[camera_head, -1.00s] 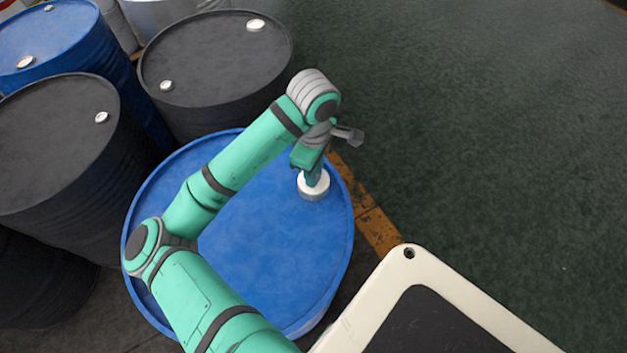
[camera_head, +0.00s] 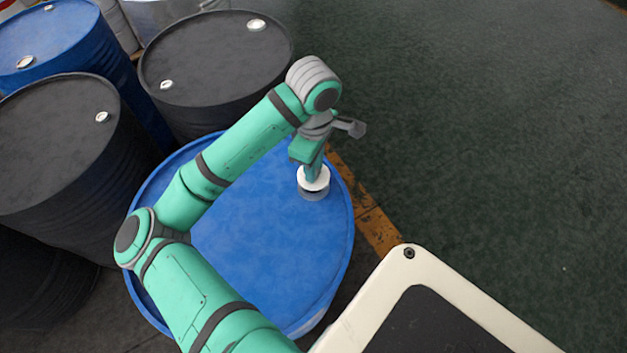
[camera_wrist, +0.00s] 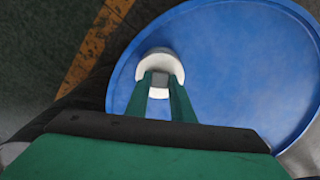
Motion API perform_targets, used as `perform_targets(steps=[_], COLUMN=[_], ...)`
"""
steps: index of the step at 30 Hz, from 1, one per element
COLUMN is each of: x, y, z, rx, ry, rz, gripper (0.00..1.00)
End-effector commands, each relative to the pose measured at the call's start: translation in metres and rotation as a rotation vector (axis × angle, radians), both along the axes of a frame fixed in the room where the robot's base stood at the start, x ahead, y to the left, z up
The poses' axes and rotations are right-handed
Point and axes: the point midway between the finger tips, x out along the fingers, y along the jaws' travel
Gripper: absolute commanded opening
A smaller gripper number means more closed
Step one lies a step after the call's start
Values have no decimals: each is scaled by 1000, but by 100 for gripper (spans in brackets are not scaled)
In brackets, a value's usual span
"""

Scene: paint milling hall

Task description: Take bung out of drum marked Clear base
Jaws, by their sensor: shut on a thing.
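The blue drum (camera_head: 265,255) stands upright in front of me, its lid facing up. No marking can be read on it in either view. The white round bung (camera_head: 313,186) is near the lid's upper right edge; it also shows in the wrist view (camera_wrist: 175,66). My gripper (camera_head: 314,174) comes down on it from above and is shut on its middle part. In the wrist view the two fingers (camera_wrist: 160,79) sit on either side of a small grey grip. A grey band shows under the white top; whether the bung is clear of its hole cannot be told.
Dark drums (camera_head: 215,65) with white bungs stand behind and to the left, and another blue drum (camera_head: 75,35) stands at the far left. My arm reaches over the lid's left side. A worn yellow floor line (camera_head: 370,215) passes right of the drum. The green floor beyond is clear.

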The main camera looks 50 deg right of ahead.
Motion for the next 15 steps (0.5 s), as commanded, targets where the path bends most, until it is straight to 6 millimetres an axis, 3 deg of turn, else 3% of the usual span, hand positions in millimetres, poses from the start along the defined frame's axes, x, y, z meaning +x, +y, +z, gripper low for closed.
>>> perform_targets(steps=[15], x=[1], y=[0], z=[38], rx=[0], ry=[-3], rz=[0], gripper=[3])
